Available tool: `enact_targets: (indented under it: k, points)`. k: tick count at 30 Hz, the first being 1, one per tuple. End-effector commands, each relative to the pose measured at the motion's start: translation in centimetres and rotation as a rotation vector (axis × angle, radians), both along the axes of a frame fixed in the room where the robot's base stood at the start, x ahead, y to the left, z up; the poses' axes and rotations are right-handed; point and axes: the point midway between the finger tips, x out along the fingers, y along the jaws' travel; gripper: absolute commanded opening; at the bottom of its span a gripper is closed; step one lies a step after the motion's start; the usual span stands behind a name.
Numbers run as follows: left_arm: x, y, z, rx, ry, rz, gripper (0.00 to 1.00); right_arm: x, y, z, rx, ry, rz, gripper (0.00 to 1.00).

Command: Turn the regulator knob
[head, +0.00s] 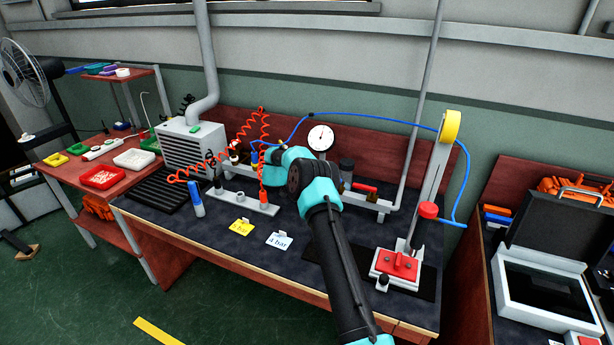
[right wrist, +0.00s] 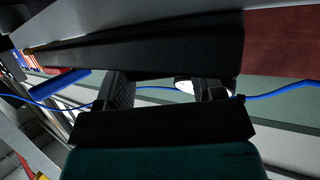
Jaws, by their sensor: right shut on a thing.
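My right arm comes in from the lower middle of the head view, and its gripper (head: 268,177) is at the air-line assembly at the back of the bench, left of the round white pressure gauge (head: 321,138). The gripper is shut on the regulator knob, which the wrist and fingers mostly hide. In the right wrist view the two dark fingers (right wrist: 168,92) stand apart below a large black shape that I cannot identify for certain. My left gripper is not in view.
A yellow card (head: 242,227) and a white "4 bar" card (head: 279,241) lie on the dark bench top. Coiled orange hoses (head: 263,130) hang left of the gripper. A grey vented unit (head: 190,148) stands left.

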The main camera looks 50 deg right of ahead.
Motion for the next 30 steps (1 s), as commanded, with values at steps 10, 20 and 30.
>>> enact_targets:
  k: [10, 20, 30]
  points:
    - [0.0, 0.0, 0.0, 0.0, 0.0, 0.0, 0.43, 0.11, -0.04, -0.04, -0.001, 0.0, -0.184, 0.38]
    - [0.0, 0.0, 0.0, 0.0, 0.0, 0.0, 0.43, 0.11, -0.07, -0.02, -0.002, 0.001, -0.292, 0.38]
    - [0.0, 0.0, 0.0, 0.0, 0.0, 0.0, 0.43, 0.1, -0.11, 0.07, -0.002, 0.0, -0.335, 0.38]
